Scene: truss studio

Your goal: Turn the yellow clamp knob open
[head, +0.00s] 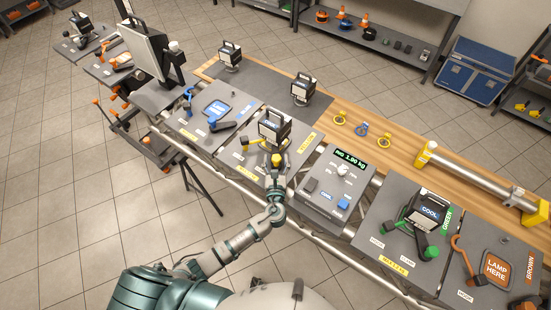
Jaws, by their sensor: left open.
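The yellow clamp knob (277,160) is on the grey yellow-labelled station (240,143), just in front of a black lamp (272,127) marked COOL that stands on it. My left arm comes up from the bottom left. My left gripper (276,171) is open right at the knob, on its near side. The view is too small to tell whether the fingers touch the knob or stand around it. The gripper and lamp partly hide the station's middle. My right gripper is not in view.
A control box (331,187) with a green readout stands just right. Beyond it is a green station (379,212) with another lamp (424,211). A blue station (184,118) stands left.

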